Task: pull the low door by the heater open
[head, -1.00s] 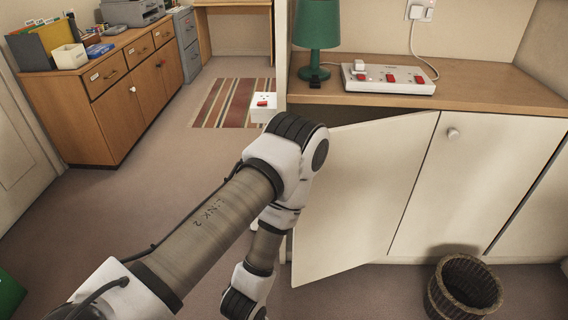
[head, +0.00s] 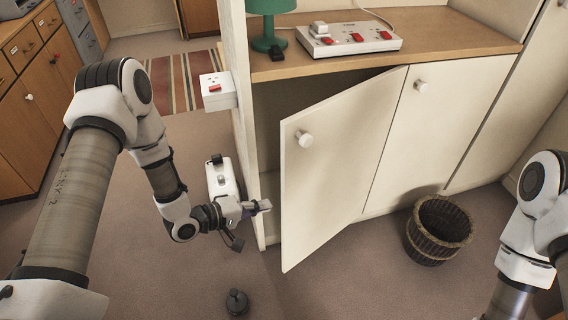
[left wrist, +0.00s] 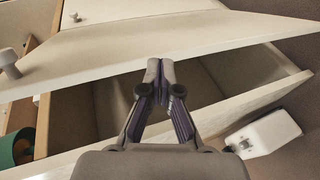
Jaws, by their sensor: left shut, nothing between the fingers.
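The low door (head: 335,160) is a pale cabinet door standing ajar, with a dark gap behind its free left edge. Its round white knob (head: 305,138) is near the upper left corner, and the knob also shows in the left wrist view (left wrist: 8,65). My left gripper (head: 264,206) is shut and empty. It is just left of the door's free edge, below knob height, at the cabinet opening. In the left wrist view the closed fingertips (left wrist: 160,68) overlap the gap beside the door panel (left wrist: 180,40); contact is unclear. My right gripper is out of view.
A white unit (head: 222,180), perhaps the heater, stands left of the cabinet behind my left gripper. A wicker basket (head: 440,229) stands on the floor to the right. A small dark object (head: 237,302) lies in front. The countertop holds a socket strip (head: 348,38).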

